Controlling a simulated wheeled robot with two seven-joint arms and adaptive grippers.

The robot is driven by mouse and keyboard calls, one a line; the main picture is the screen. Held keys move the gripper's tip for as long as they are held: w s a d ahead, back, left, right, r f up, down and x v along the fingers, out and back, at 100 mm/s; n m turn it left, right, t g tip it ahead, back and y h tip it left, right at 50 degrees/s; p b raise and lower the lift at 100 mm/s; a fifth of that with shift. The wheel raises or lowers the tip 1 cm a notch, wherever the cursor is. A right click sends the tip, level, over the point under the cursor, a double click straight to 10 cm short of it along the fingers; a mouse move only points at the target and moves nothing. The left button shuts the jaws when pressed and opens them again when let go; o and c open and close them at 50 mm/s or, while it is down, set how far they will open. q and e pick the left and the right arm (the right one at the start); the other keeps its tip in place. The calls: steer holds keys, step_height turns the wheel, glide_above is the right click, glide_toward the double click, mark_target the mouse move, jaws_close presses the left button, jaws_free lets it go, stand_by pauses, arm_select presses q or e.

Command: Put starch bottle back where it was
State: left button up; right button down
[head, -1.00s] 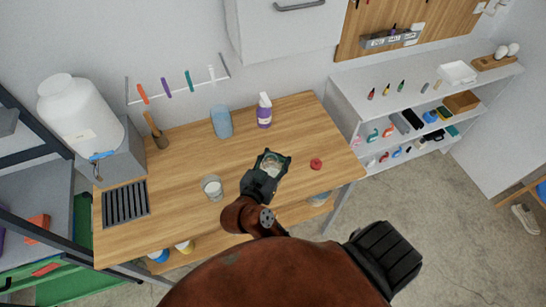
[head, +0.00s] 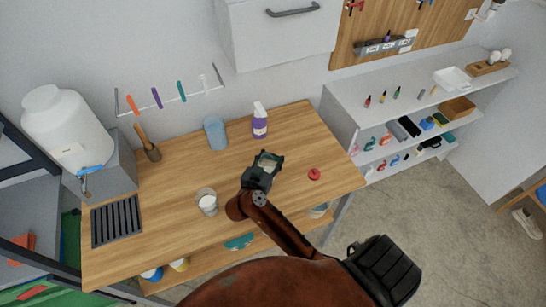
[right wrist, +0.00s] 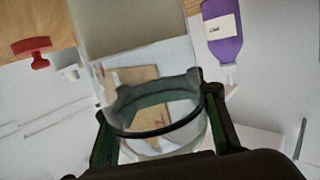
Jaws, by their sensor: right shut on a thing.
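The bottle is held over the middle of the wooden table. The fingers stand on both sides of it in the right wrist view (right wrist: 160,125). I see no readable label on it, and the gripper hides much of it in the head view. A red stopper-like piece (head: 314,174) lies on the table to the right of the gripper. My left gripper is not in view.
On the table (head: 290,215) are a glass with white contents (head: 207,204), a blue cup (head: 215,135) and a purple spray bottle (head: 260,122). A white tank (head: 68,128) stands at the left. White shelves (head: 350,105) are at the right.

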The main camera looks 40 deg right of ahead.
mark_target(267, 168)
steer(key=shift+f, duration=0.55)
steer(key=shift+r, duration=0.1)
steer(key=c, duration=1.1)
jaws_free()
steer(key=p+v, duration=0.1)
steer(key=v, duration=1.1)
